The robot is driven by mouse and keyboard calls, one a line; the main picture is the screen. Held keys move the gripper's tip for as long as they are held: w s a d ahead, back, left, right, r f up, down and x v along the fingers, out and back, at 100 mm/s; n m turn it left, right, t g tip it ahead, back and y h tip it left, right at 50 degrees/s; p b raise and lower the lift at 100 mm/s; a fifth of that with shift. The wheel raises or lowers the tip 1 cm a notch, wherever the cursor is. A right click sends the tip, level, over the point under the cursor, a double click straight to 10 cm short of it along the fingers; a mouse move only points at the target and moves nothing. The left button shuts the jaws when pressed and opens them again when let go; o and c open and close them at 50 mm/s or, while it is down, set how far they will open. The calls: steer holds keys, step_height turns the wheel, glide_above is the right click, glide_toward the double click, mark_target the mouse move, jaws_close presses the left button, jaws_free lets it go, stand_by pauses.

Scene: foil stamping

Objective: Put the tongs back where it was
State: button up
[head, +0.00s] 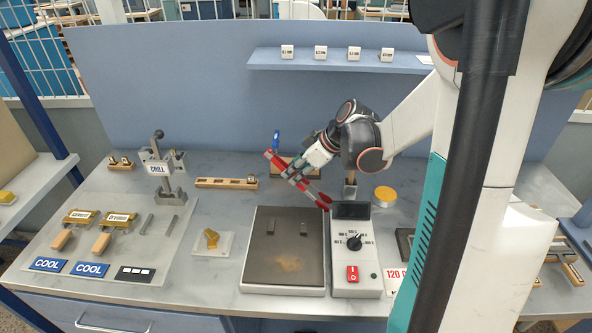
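The tongs (280,164) look like a long red and grey tool slanting from upper left to lower right, above the back of the hot plate. My gripper (298,174) reaches in from the right and appears shut around the middle of the tongs. It holds them off the bench. The fingers overlap the tongs, so the exact grip is hard to see. Behind them is a small wooden stand (309,171), partly hidden, with a blue-handled tool (277,139) upright near its left end.
The hot plate (258,268) lies below, with a control box (357,286) beside it. A yellow round tin (385,194) stands right of the box. The CHILL press (160,168), wooden rack (226,183) and brass stamps (120,219) are left. A shelf (340,62) overhangs the back.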

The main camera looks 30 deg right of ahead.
steer(key=o, duration=0.3)
steer(key=shift+o, duration=0.2)
steer(key=shift+r, duration=0.1)
steer(key=p+v, duration=0.4)
steer(key=v, duration=0.9)
steer(key=shift+w+a+r+p, duration=0.15)
steer(key=shift+w+a+p, duration=0.05)
steer(key=shift+p, duration=0.1)
